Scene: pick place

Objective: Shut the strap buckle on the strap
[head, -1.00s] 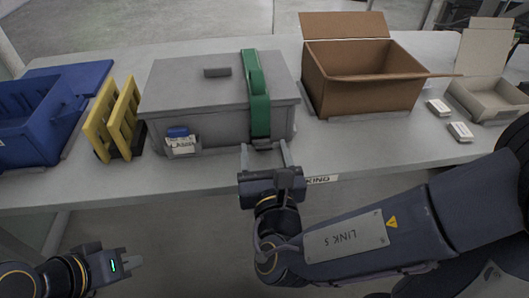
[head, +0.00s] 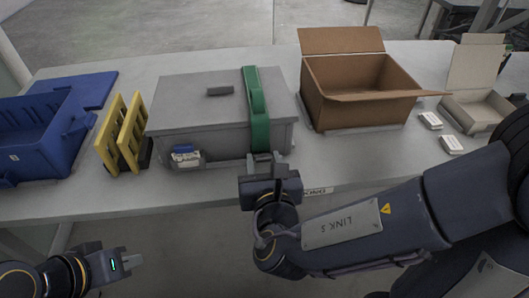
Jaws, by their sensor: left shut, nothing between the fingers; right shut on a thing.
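A grey lidded box (head: 210,130) stands near the table's front edge. A green strap (head: 258,120) runs over its lid and down its front at the right. A small dark strap buckle (head: 263,157) shows at the strap's lower end, partly hidden by my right gripper (head: 264,160). That gripper is at the box's front with its fingers closed around the buckle. I cannot tell from here whether the buckle is latched. My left gripper (head: 132,260) is shut and empty, low at the bottom left, in front of the table and away from the box.
Left of the box are yellow racks (head: 122,135) and a blue bin (head: 40,145). A small blue-capped container (head: 185,154) is at the box's front left. An open cardboard box (head: 358,100) and an open pale carton (head: 480,108) stand right, with small white boxes (head: 430,120) between.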

